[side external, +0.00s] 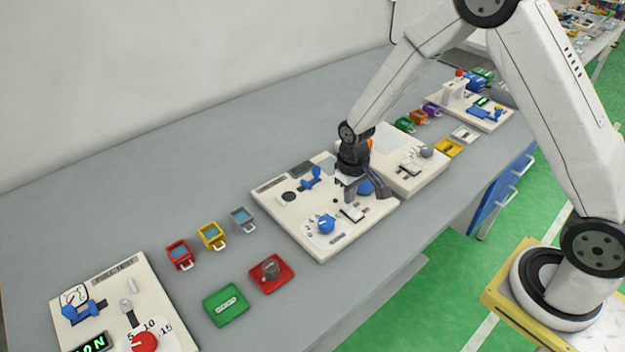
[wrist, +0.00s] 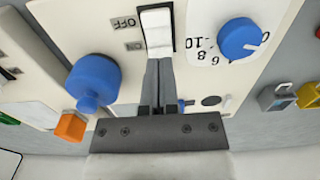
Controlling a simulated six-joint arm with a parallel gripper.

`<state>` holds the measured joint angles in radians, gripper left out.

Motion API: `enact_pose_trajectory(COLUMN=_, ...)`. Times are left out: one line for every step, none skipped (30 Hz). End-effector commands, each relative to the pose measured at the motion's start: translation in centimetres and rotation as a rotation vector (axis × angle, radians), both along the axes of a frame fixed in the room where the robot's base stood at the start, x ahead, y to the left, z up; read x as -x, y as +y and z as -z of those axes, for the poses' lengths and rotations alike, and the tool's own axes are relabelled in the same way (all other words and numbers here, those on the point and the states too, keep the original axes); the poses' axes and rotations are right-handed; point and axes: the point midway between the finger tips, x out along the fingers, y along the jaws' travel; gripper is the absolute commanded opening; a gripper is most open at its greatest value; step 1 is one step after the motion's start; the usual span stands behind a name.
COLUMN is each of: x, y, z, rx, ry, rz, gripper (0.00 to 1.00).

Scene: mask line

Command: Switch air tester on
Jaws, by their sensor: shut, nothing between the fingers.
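A cream tester panel (side external: 290,222) lies on the bench below my gripper; its name is not readable. On it is a white rocker switch (wrist: 157,28), also in the side view (side external: 352,214), with an OFF label (wrist: 124,22) and a smaller plate (wrist: 134,46) beside it. The panel also has a blue dial (wrist: 238,38) with numbers and a blue round knob (wrist: 95,82). My gripper (wrist: 158,62) is shut and empty, its fingertips at the near end of the switch. I cannot tell whether they touch it. In the side view my gripper (side external: 349,192) points down over the panel.
A FUSE TEST panel (side external: 105,275) with a lit green ON display lies at the front left. Small red, yellow and grey bins (side external: 211,235) and green and red trays (side external: 226,304) lie between the panels. Another cream unit (side external: 415,165) stands close on the right. The bench behind is clear.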

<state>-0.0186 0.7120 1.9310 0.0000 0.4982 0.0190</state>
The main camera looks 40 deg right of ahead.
Motion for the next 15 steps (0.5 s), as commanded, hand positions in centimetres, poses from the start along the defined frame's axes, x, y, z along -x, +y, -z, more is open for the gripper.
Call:
enact_pose_trajectory(x=0.0, y=0.0, z=0.07, rx=0.0, ry=0.0, rz=0.0, gripper=0.0)
enact_pose_trajectory(x=0.0, y=0.0, z=0.11, rx=0.0, ry=0.0, rz=0.0, gripper=0.0)
enact_pose_trajectory(x=0.0, y=0.0, z=0.15, rx=0.0, ry=0.0, rz=0.0, gripper=0.0)
enact_pose_trajectory(x=0.0, y=0.0, z=0.19, rx=0.0, ry=0.0, rz=0.0, gripper=0.0)
enact_pose_trajectory(x=0.0, y=0.0, z=0.22, rx=0.0, ry=0.001, rz=0.0, gripper=0.0)
enact_pose_trajectory(x=0.0, y=0.0, z=0.26, rx=0.0, ry=0.001, rz=0.0, gripper=0.0)
enact_pose_trajectory(x=0.01, y=0.0, z=0.29, rx=0.0, ry=0.001, rz=0.0, gripper=0.0)
enact_pose_trajectory(x=0.0, y=0.0, z=0.32, rx=0.0, ry=0.001, rz=0.0, gripper=0.0)
enact_pose_trajectory(x=0.01, y=0.0, z=0.37, rx=0.0, ry=0.001, rz=0.0, gripper=0.0)
enact_pose_trajectory(x=0.0, y=0.0, z=0.4, rx=0.0, ry=0.001, rz=0.0, gripper=0.0)
enact_pose_trajectory(x=0.0, y=0.0, z=0.43, rx=0.0, ry=0.001, rz=0.0, gripper=0.0)
enact_pose_trajectory(x=0.0, y=0.0, z=0.47, rx=0.0, ry=0.001, rz=0.0, gripper=0.0)
enact_pose_trajectory(x=0.0, y=0.0, z=0.5, rx=0.0, ry=0.001, rz=0.0, gripper=0.0)
enact_pose_trajectory(x=0.0, y=0.0, z=0.53, rx=0.0, ry=0.001, rz=0.0, gripper=0.0)
enact_pose_trajectory(x=0.0, y=0.0, z=0.56, rx=0.0, ry=0.001, rz=0.0, gripper=0.0)
